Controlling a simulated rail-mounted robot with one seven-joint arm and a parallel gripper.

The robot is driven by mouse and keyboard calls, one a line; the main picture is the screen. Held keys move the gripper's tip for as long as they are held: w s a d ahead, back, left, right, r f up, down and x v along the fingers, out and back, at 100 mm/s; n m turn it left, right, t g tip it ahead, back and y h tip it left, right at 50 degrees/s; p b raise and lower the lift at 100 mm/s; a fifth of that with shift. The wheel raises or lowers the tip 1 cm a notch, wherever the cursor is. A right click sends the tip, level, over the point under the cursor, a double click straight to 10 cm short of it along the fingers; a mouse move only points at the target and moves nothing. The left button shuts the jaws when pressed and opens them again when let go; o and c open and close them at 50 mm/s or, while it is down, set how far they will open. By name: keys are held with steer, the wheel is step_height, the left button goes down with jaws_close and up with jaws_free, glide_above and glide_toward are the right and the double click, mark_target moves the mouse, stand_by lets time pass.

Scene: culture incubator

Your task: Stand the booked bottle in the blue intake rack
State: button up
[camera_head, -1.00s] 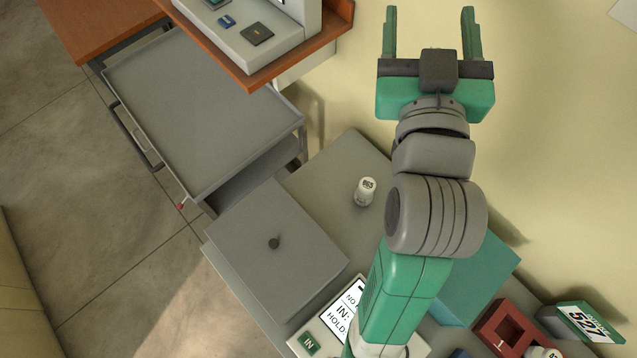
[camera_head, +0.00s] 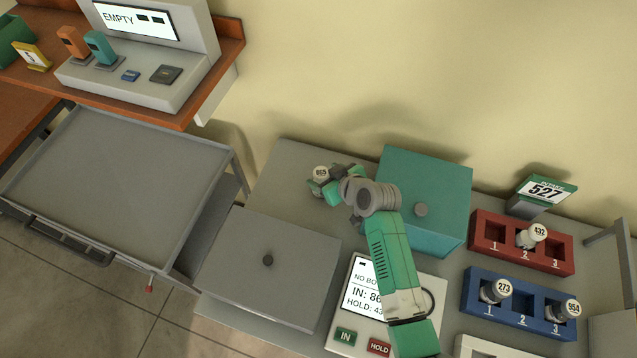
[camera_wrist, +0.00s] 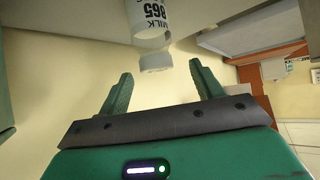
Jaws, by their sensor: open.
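A white bottle labelled 865 (camera_head: 321,173) stands on the grey bench near the wall. In the wrist view the bottle (camera_wrist: 152,22) appears upside down, its cap just beyond and between the fingertips. My gripper (camera_head: 324,188) is open beside it, with nothing held; it also shows in the wrist view (camera_wrist: 160,75). Whether the fingers touch the bottle cannot be told. The blue rack (camera_head: 515,305) holds bottle 273 (camera_head: 496,289) in slot 1 and bottle 954 (camera_head: 563,309) in slot 3. Slot 2 is empty. A screen (camera_head: 365,290) reads "IN: 86", its last digit hidden by my arm.
A teal box (camera_head: 425,195) stands between my gripper and the racks. A red rack (camera_head: 500,245) holds bottle 832 (camera_head: 532,236) in slot 2. A grey lidded box (camera_head: 268,285) stands left of the screen. A sign (camera_head: 545,190) reads 527.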

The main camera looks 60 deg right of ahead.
mark_target(318, 174)
steer(key=shift+s+f+b+x, duration=0.1)
steer(key=shift+f+b+x, duration=0.05)
steer(key=shift+x, duration=0.85)
steer(key=shift+s+f+b+x, duration=0.1)
steer(key=shift+b+x, duration=0.05)
steer(key=shift+x, duration=0.8)
steer(key=shift+s+f+b+x, duration=0.15)
steer(key=shift+x, duration=0.85)
